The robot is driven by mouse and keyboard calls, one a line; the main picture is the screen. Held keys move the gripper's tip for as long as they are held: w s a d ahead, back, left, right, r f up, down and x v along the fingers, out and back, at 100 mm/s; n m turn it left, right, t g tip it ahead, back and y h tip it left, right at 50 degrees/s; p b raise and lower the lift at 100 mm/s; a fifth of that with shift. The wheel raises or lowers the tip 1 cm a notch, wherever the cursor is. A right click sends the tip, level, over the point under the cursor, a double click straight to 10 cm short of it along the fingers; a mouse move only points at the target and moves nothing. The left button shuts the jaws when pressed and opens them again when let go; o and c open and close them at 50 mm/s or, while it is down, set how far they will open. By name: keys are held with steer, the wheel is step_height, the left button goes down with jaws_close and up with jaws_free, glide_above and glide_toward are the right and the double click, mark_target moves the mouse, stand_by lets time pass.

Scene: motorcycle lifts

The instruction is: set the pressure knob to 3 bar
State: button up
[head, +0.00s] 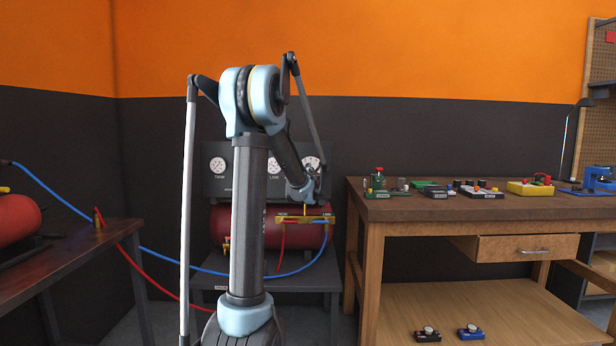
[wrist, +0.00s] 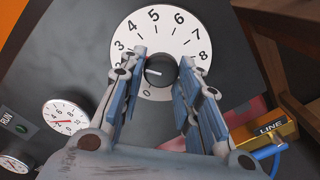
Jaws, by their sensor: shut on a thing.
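In the wrist view a round white dial (wrist: 165,25) with black numbers up to 8 sits on a dark panel. The black pressure knob (wrist: 160,70) stands at its middle. My gripper (wrist: 162,60) is shut on the knob, one finger at each side. In the head view the dial (head: 311,162) shows at the panel's right end, partly hidden behind my arm.
A wooden workbench (head: 440,207) stands close on the right; another table (head: 60,258) is left.

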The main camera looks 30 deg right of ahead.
steer(key=o, duration=1.1)
steer(key=shift+d, duration=0.1)
steer(key=shift+c, duration=0.2)
steer(key=v, duration=1.2)
steer(key=shift+w+f, duration=0.1)
